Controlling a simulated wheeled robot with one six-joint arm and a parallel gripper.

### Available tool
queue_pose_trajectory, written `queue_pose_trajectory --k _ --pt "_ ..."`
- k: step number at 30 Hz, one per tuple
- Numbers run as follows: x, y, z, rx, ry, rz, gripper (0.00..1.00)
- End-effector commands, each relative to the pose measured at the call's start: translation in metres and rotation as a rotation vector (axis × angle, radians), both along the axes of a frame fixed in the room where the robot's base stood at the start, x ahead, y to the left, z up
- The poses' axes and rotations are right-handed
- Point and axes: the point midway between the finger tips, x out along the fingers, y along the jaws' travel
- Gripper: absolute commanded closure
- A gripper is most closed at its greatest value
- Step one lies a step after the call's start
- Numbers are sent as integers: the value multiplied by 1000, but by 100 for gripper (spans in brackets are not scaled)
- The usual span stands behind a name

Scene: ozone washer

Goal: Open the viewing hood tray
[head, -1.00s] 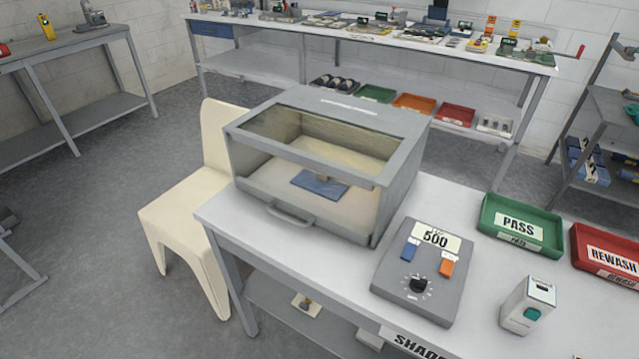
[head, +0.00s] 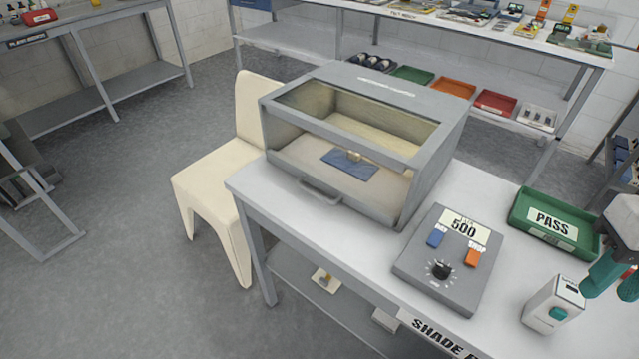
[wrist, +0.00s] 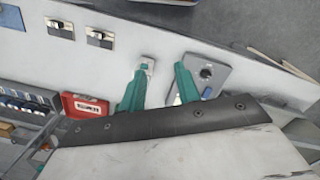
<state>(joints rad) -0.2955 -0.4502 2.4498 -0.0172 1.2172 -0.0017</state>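The viewing hood (head: 430,180) is a grey box with a glass top on the white table in the head view. Its tray (head: 300,168) is a pale floor at the open front, with a grey bar handle (head: 322,196) on its front edge. The tray looks flush with the hood. A blue pad (head: 349,165) with a small tan piece on it lies inside. My gripper (head: 608,275) is at the right edge of the head view, well to the right of the hood. In the wrist view my gripper's two teal fingers (wrist: 160,77) are apart with nothing held. The hood is not clearly visible there.
A grey control box (head: 449,262) reading 500, a small white box (head: 553,305) and a green PASS tray (head: 553,222) stand right of the hood. A red REWASH tray (wrist: 85,105) shows in the wrist view. A cream chair (head: 225,180) stands against the table's left side.

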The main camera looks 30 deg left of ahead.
Motion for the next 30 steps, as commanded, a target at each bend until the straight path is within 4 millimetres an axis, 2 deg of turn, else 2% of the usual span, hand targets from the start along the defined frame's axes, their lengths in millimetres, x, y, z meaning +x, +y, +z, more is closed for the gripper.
queue_pose_trajectory --k 3,8,12,14,18,24,27,29,30 --pt "32 43 -7 -30 40 140 67" --pt "71 111 -24 -64 60 321 67" --pt "96 181 -48 -89 61 485 67" --pt "104 214 -61 -99 57 558 67" --pt "115 296 -98 -116 37 729 67" --pt "120 403 -148 -115 -26 942 67" --pt "129 441 -160 -100 -77 1014 67" --pt "144 459 -155 -83 -125 1039 67" --pt "151 467 -146 -69 -157 1054 67"
